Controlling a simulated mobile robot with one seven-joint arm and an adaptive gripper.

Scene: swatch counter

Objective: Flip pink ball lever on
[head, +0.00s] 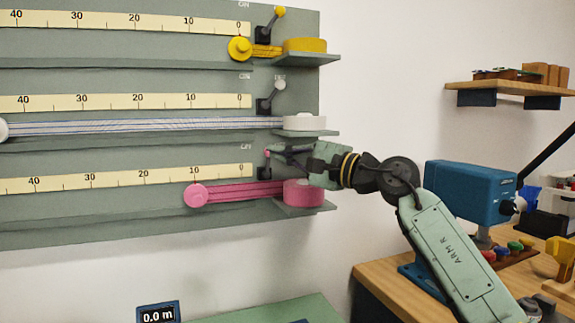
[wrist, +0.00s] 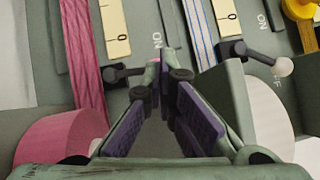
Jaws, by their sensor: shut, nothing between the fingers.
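The pink ball lever (head: 267,153) is on the bottom row of the grey panel, on a dark base. It stands nearly upright, while the two levers above lean right. My gripper (head: 273,150) is at its ball, coming from the right, fingers shut and empty. In the wrist view the lever's dark base (wrist: 113,76) is left of my fingertips (wrist: 164,78). A little of the pink ball (wrist: 155,62) shows just beyond the tips; the rest is hidden and contact is unclear. An ON label (wrist: 157,40) is just past it.
The white ball lever (head: 280,85) and yellow ball lever (head: 280,11) are on the rows above. A pink ribbon roll (head: 304,193) sits on a ledge below my gripper, and a white roll (head: 304,122) is above it. A wooden bench (head: 375,271) is at lower right.

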